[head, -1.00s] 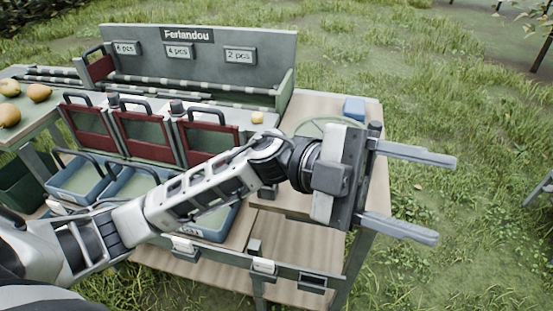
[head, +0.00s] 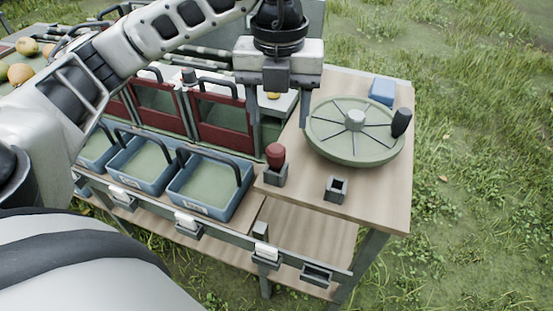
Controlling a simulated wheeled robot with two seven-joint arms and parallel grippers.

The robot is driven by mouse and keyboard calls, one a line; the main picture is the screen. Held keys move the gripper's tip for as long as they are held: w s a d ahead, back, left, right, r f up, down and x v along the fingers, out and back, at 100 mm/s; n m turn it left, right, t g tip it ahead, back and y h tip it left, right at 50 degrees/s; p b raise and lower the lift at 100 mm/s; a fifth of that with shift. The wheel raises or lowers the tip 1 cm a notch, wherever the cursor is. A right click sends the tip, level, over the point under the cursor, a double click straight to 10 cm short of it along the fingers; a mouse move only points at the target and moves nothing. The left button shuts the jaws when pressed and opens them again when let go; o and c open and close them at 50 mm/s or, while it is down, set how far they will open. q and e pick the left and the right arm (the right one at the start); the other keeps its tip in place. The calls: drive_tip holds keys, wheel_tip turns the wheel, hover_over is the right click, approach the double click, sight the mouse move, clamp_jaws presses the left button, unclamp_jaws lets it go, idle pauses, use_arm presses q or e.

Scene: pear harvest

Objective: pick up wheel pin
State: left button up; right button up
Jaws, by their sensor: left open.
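A red-headed pin (head: 276,155), which looks like the wheel pin, stands upright in a small dark square holder (head: 275,176) at the front left of the wooden tabletop. My left gripper (head: 280,140) points down with its two fingers wide apart and nothing between them that I can see held. In the picture the pin head shows just below the gap between the fingertips; I cannot tell the height left between them. A green spoked wheel (head: 340,147) lies to the right, with a grey hub and a black knob (head: 401,122) at its rim. My right gripper is out of view.
An empty square holder (head: 336,190) stands in front of the wheel. A blue block (head: 382,90) lies behind it. Blue trays (head: 205,208) and red-framed bins (head: 225,137) fill the left side. Pears (head: 22,73) lie at the far left. The tabletop's front right is bare.

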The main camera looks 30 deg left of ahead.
sight(276, 148)
use_arm(q)
wheel_tip(276, 148, down, 4)
drive_tip(key=shift+f, duration=0.1)
drive_tip(key=shift+s+a+f+p, duration=0.1)
drive_tip(key=shift+f+p, duration=0.05)
drive_tip(key=shift+f, duration=1.15)
drive_tip(key=shift+a+f+p, duration=0.1)
drive_tip(key=shift+f+p, duration=0.05)
drive_tip(key=shift+f, duration=1.15)
drive_tip(key=c, duration=1.1)
